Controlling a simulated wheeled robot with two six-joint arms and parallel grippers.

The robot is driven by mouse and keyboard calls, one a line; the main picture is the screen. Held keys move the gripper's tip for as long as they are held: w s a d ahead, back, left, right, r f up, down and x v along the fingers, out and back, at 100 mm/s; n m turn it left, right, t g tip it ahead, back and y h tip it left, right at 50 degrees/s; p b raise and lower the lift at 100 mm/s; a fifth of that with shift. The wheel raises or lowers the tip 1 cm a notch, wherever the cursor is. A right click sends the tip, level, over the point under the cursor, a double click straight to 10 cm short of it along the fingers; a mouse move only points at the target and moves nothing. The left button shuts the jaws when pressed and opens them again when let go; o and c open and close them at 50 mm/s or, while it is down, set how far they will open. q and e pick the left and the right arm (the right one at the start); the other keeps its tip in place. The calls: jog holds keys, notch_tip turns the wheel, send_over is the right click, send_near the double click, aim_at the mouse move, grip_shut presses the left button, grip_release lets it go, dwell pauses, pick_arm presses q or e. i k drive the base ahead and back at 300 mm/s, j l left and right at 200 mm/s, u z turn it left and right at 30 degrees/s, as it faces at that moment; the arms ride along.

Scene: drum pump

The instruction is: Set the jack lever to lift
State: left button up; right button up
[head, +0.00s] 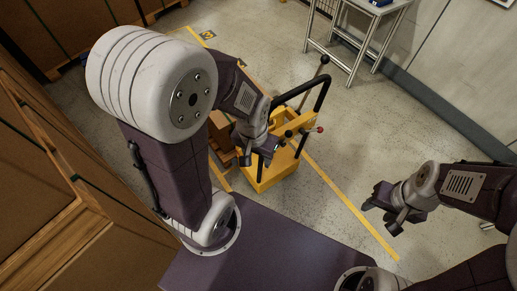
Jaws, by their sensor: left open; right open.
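A yellow jack (275,170) stands on the floor ahead of me, with a black looped handle (325,92) rising from it. A short lever with a red knob (319,130) sticks out to the right near the handle's base. A longer rod with a dark ball knob (325,60) rises beside the handle. My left gripper (264,152) is open over the yellow body, left of the red knob. It hides part of the jack, and I cannot tell whether it touches anything. My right gripper (379,208) is open and empty over the floor, right of the jack.
A metal cart (352,40) stands at the back right by the wall. Large brown boxes (50,180) fill the left side. A yellow floor line (345,200) runs beside the jack.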

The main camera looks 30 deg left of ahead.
aim_at(319, 129)
jog(key=u, duration=0.55)
jog(key=i+l+u, duration=0.35)
jog(key=l, duration=0.25)
jog(key=i+l+u, duration=0.15)
jog(key=l+u, duration=0.25)
jog(key=l, duration=0.25)
jog(key=i+l+u, duration=0.15)
jog(key=l+u, duration=0.2)
jog(key=l, duration=0.4)
jog(key=l+u, duration=0.4)
jog(key=l, duration=0.35)
jog(key=k+j, duration=0.1)
jog(key=k, duration=0.4)
